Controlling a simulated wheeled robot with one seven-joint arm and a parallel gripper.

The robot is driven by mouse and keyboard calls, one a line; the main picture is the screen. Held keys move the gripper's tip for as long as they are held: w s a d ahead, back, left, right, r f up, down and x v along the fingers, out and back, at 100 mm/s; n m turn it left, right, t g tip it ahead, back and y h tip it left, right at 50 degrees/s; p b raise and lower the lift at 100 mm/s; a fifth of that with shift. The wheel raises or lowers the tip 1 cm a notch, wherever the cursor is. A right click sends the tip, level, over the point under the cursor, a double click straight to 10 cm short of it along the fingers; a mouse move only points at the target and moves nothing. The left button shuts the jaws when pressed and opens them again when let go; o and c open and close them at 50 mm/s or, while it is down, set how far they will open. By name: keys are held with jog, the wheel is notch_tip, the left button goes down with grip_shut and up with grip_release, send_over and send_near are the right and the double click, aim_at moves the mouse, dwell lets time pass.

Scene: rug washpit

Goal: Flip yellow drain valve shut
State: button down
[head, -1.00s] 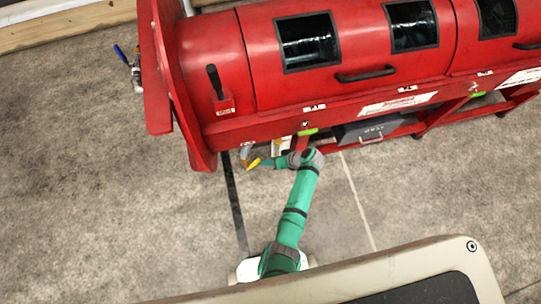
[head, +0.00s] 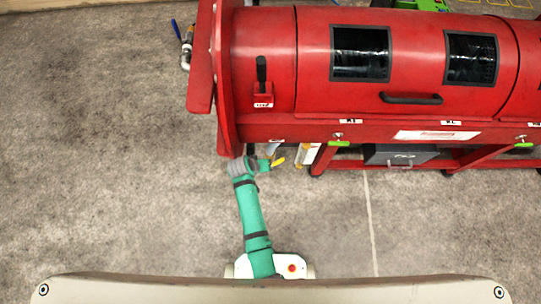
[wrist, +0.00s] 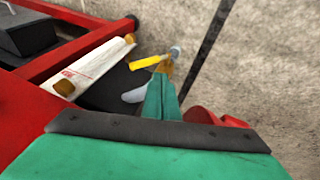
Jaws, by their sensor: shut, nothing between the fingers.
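The yellow drain valve lever (wrist: 148,62) shows in the wrist view, sticking out to the left from a brass valve body (wrist: 168,66) with a grey pipe end. In the head view the yellow lever (head: 278,161) is a small piece below the red machine's left end. My gripper (wrist: 163,76) is shut and empty, its green fingers pointing at the valve just below the lever. I cannot tell whether they touch it. In the head view my gripper (head: 266,165) is just left of the lever.
The red drum machine (head: 390,110) stands right above the valve, with its frame close by. A white cylinder with brass ends (wrist: 95,68) lies left of the lever in the wrist view. A dark grey box (head: 400,154) sits under the machine. The concrete floor at left is clear.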

jog(key=a+r, duration=0.2)
jog(key=t, duration=0.1)
send_over(276, 163)
jog(key=s+a, duration=0.1)
jog(key=a, duration=0.2)
notch_tip(276, 163, down, 10)
jog(key=shift+d+f+h, duration=0.35)
jog(key=shift+d+h, duration=0.05)
jog(key=shift+d, duration=0.3)
